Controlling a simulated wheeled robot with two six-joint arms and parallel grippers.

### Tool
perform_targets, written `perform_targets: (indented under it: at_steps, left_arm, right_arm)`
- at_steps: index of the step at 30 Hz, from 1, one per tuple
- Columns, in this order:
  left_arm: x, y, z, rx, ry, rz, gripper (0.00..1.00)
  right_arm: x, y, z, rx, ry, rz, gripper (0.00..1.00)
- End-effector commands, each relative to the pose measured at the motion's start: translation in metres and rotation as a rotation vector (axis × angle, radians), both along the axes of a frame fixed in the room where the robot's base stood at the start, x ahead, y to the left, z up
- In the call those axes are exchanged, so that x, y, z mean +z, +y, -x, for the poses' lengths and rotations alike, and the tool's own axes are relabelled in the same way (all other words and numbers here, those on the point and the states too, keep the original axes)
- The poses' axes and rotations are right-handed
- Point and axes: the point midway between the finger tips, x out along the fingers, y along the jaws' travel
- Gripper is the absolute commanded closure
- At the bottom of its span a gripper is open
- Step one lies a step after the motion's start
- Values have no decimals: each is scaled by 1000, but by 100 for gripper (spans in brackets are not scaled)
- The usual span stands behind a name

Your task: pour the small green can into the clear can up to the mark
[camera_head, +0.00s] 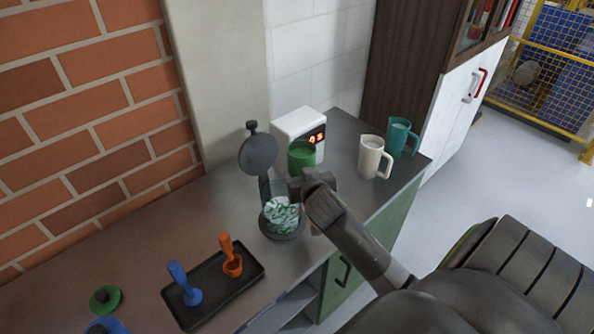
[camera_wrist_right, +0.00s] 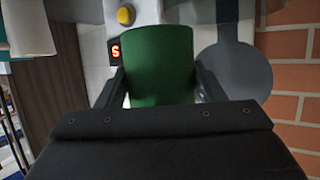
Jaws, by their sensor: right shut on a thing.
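The small green can (camera_head: 301,156) is held in my right gripper (camera_head: 299,181), above and just to the right of the clear can (camera_head: 282,214). In the right wrist view the green can (camera_wrist_right: 162,64) sits between the two fingers of the right gripper (camera_wrist_right: 160,88). The clear can stands on a dark round base and contains white and green pieces. Its mark cannot be made out, and the green can's contents are hidden. My left gripper is not in view.
A white box with a red display (camera_head: 301,131) stands behind the green can. A dark round lid (camera_head: 258,152) rises behind the clear can. White (camera_head: 371,158) and teal (camera_head: 398,136) mugs stand at right. A black tray (camera_head: 206,293) holds blue and orange scoops at front left.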

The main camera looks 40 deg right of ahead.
Motion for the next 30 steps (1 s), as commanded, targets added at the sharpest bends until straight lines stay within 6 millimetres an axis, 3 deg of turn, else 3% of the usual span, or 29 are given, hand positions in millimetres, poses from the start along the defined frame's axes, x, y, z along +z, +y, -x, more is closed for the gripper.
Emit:
perform_targets:
  at_steps: [30]
  left_arm:
    - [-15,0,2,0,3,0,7]
  right_arm:
    - [34,-26,8,0,126,415,75]
